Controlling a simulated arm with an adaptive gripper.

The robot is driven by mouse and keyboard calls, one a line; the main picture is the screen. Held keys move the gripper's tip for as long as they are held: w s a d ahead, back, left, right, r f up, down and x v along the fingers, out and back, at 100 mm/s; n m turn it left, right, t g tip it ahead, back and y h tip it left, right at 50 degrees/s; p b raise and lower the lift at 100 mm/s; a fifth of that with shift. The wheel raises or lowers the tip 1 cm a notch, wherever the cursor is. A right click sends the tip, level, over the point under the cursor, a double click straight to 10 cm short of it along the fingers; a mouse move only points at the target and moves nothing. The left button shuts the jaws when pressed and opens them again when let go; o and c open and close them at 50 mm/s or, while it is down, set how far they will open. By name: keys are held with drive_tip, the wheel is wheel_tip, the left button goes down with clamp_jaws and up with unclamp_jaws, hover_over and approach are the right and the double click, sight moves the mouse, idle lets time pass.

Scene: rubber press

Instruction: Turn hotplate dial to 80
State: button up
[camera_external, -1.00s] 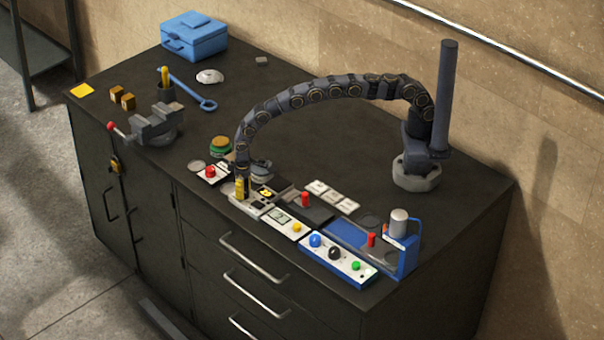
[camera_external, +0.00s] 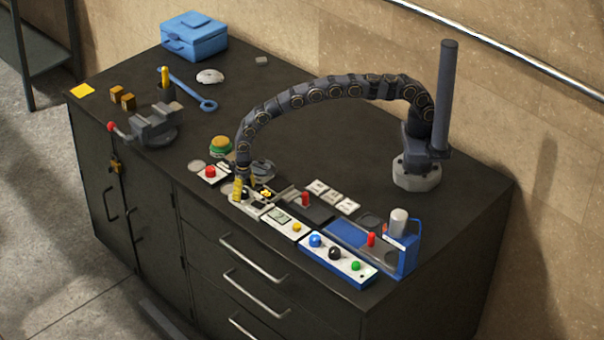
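My gripper (camera_external: 239,192) has yellow fingers and points down at the near-left end of the row of devices. It is over or against a small unit with a pale front panel (camera_external: 259,208), which looks like the hotplate. I cannot tell whether the fingers touch its dial. The dial's setting is too small to read, and the gripper covers part of this panel. I cannot tell whether the fingers are open or shut.
Right of it are a white panel with a yellow button (camera_external: 296,227), a control box (camera_external: 338,261) with several knobs, and a blue press (camera_external: 402,250). A red button box (camera_external: 211,174) stands to the left. A vise (camera_external: 153,126) and blue toolbox (camera_external: 194,37) stand farther back.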

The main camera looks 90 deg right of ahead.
sight(245, 189)
drive_tip(key=shift+r, duration=0.1)
wheel_tip(245, 189, up, 12)
drive_tip(key=shift+d, duration=0.3)
idle(0.3)
drive_tip(key=shift+s, duration=0.1)
